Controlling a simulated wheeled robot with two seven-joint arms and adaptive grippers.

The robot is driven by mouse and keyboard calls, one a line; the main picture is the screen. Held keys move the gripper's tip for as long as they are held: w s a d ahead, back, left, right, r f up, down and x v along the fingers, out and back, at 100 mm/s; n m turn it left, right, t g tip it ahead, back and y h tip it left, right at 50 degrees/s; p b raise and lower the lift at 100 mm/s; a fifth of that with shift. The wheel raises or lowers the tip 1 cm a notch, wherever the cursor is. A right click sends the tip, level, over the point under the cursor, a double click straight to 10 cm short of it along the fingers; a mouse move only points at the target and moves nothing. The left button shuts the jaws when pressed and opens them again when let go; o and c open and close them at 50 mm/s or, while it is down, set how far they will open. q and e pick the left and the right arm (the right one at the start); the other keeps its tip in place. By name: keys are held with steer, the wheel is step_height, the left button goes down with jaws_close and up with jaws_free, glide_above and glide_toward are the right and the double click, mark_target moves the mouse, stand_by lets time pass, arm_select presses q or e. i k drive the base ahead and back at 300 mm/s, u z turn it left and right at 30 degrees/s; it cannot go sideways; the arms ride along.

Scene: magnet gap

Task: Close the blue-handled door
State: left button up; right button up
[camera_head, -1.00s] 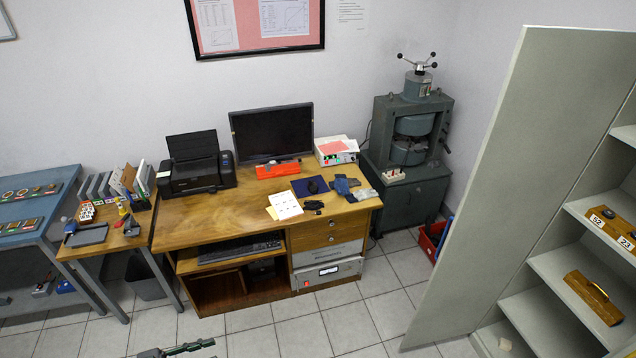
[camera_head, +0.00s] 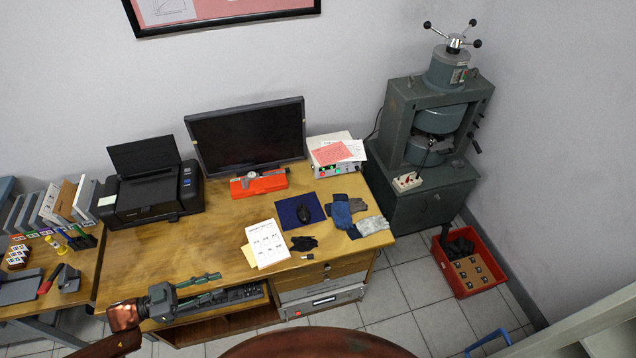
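A blue handle (camera_head: 487,342) shows at the bottom right edge, cut off by the frame. It sits beside a pale grey panel (camera_head: 585,322), seen nearly from its top edge, which looks like the cabinet door; most of it is out of view. My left gripper (camera_head: 222,285) is at the lower left, in front of the desk. Its two dark fingers point right, apart, with nothing seen between them. It is far from the blue handle. My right gripper is not in view.
The wooden desk (camera_head: 210,243) carries a printer (camera_head: 150,190), a monitor (camera_head: 247,138) and small items. A green-grey press (camera_head: 430,130) stands at the back right. A red crate (camera_head: 468,262) is on the floor beside it. Tiled floor (camera_head: 400,335) shows between desk and door.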

mark_target(619, 305)
steer(key=i, duration=1.05)
steer(key=z, duration=3.3)
steer(key=i, duration=0.5)
steer(key=z, duration=0.1)
